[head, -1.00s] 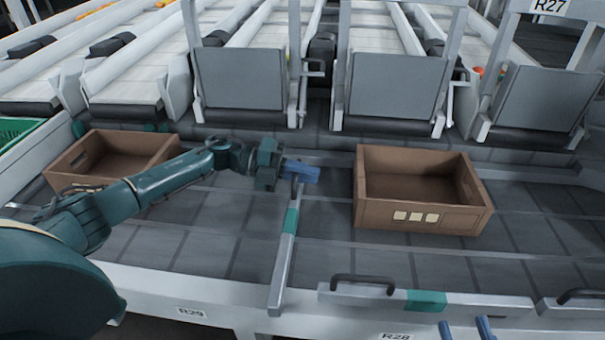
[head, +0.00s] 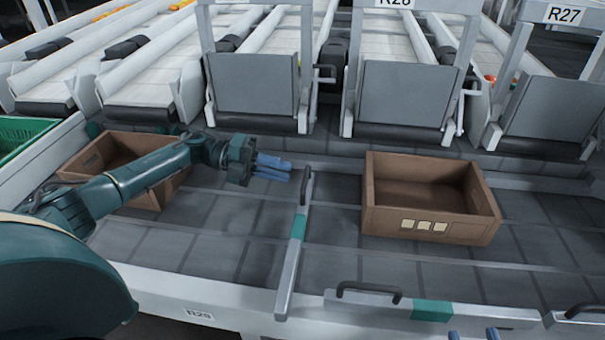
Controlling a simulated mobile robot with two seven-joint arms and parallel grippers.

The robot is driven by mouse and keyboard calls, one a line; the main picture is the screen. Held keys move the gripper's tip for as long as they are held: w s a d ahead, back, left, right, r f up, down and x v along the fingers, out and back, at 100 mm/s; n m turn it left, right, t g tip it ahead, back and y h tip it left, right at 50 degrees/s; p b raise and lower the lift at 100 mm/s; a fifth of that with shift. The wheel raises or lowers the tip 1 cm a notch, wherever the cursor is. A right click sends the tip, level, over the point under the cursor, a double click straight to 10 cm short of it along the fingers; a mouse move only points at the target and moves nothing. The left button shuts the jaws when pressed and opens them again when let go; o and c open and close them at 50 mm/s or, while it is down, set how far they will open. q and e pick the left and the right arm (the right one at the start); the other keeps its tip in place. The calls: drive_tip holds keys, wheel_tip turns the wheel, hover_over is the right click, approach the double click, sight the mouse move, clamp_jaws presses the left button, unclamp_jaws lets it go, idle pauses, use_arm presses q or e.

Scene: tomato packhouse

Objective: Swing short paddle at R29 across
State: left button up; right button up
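The short paddle at R29 (head: 290,262) is a grey bar with a green band. It lies across the dark conveyor, from the front rail by the R29 label (head: 200,314) towards the far side. Its dark handle (head: 307,186) stands at the far end. My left gripper (head: 275,168) is just left of the handle, apart from it, with its blue fingers slightly parted and empty. My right gripper (head: 473,335) shows only as two separated blue fingertips at the bottom edge.
A brown crate (head: 430,228) sits on the conveyor right of the paddle. Another brown crate (head: 100,158) is at the left, partly behind my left arm. A second paddle with a green band (head: 432,310) lies along the front rail. Grey chute flaps line the back.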

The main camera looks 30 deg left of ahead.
use_arm(q)
drive_tip(key=shift+v, duration=2.15)
